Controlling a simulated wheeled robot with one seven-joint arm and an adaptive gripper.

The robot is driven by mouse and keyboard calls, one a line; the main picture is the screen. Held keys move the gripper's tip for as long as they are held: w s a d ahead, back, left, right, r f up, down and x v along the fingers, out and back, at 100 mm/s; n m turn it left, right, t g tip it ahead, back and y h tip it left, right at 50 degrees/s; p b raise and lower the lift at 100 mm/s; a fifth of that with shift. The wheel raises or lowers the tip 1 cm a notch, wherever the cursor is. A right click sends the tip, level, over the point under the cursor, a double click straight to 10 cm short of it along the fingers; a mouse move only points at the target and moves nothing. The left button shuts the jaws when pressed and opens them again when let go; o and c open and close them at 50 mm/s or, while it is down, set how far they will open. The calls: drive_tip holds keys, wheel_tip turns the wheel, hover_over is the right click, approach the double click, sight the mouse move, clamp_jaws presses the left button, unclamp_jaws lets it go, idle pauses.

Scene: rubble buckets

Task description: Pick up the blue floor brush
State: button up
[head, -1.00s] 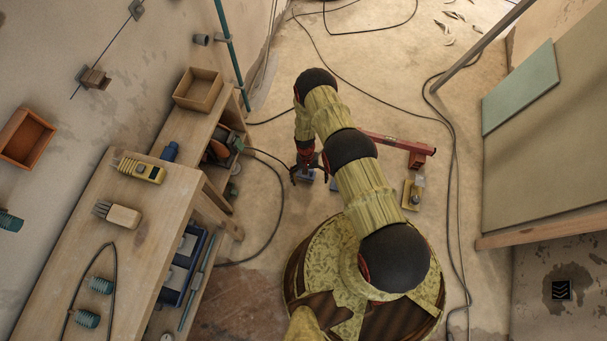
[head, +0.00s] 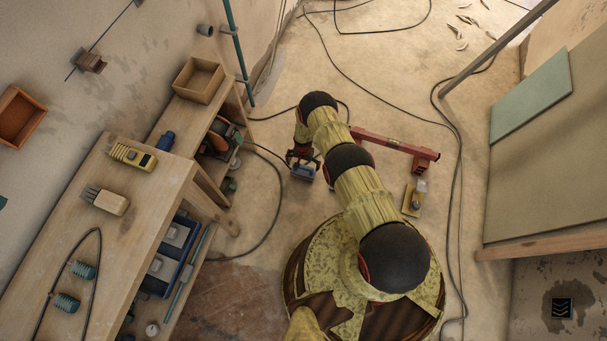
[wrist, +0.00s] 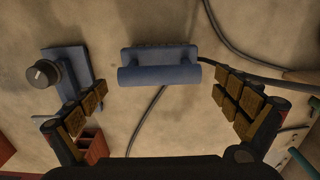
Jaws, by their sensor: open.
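The blue floor brush (wrist: 160,74) lies on the floor in the upper middle of the wrist view, its long rounded handle toward me. In the head view it is a small blue shape (head: 303,172) just below my gripper (head: 301,158), partly hidden by it. In the wrist view my gripper (wrist: 161,88) is open and empty, one finger to each side of the brush's near edge. The fingers appear apart from the brush. I cannot tell the height left between them.
A blue block with a black knob (wrist: 67,75) lies left of the brush, near the left finger. A dark cable (wrist: 228,45) runs on the right. A red beam (head: 395,147) and a yellow item (head: 412,200) lie right of my arm. A wooden workbench (head: 125,225) stands left.

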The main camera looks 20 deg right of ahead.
wheel_tip(320, 180, down, 3)
drive_tip(key=shift+r+b, duration=0.15)
drive_tip(key=shift+b, duration=0.25)
drive_tip(key=c, duration=0.3)
drive_tip(key=c, duration=1.5)
drive_tip(key=shift+c, duration=0.4)
drive_tip(key=shift+r, duration=0.2)
